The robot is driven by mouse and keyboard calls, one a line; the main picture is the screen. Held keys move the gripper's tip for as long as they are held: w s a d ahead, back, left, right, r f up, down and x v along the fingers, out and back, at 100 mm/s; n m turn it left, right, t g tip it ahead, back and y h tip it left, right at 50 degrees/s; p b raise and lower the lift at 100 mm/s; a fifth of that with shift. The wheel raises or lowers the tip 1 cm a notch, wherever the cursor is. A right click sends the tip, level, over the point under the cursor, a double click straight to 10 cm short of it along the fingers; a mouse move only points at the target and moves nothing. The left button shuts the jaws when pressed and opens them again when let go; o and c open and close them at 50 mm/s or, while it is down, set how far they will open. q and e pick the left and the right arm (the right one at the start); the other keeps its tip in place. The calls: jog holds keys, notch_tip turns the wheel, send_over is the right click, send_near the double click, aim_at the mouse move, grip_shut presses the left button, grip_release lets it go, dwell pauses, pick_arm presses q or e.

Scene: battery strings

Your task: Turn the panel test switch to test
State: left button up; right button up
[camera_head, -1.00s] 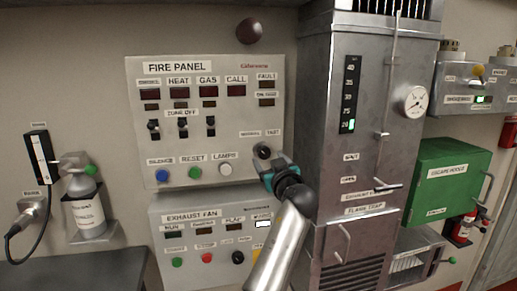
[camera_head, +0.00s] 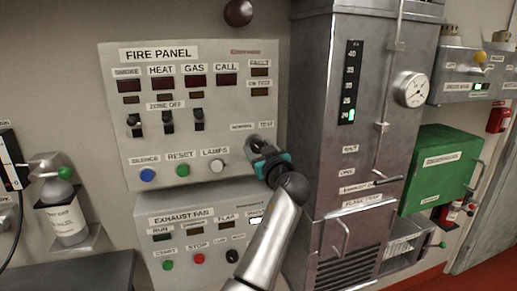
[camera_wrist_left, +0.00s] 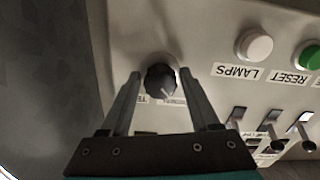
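The panel test switch is a round black knob (camera_wrist_left: 160,80) with a pale pointer line, on the grey fire panel (camera_head: 108,105). In the wrist view, which shows the panel upside down, the line points down and slightly right, toward the partly hidden label beside TEST. In the head view the labels read NORMAL and TEST, above the knob (camera_head: 256,141). My left gripper (camera_head: 261,148) is at the knob. In the wrist view its two fingers (camera_wrist_left: 160,76) stand open on either side of the knob, with small gaps visible. My right gripper is not in view.
The white LAMPS button (camera_head: 217,166) and green RESET button (camera_head: 183,171) sit left of the knob, with zone-off toggles (camera_head: 167,122) above. The exhaust fan panel (camera_head: 145,205) is below. A metal cabinet (camera_head: 305,110) stands close on the right.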

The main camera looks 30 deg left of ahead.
pick_arm(q)
grip_shut()
dwell(0.5)
jog(key=m, duration=0.3)
jog(key=shift+a+r+m, duration=0.1)
jog(key=shift+m, duration=0.3)
jog(key=m+p, duration=0.1)
jog(key=m, duration=0.3)
jog(key=shift+r+m+p, duration=0.1)
jog(key=shift+m+p, duration=0.2)
jog(key=shift+p, duration=0.05)
jog(key=m+p, duration=0.2)
jog(key=m, duration=0.2)
jog(key=shift+m+p, duration=1.45)
jog(key=shift+m, duration=1.35)
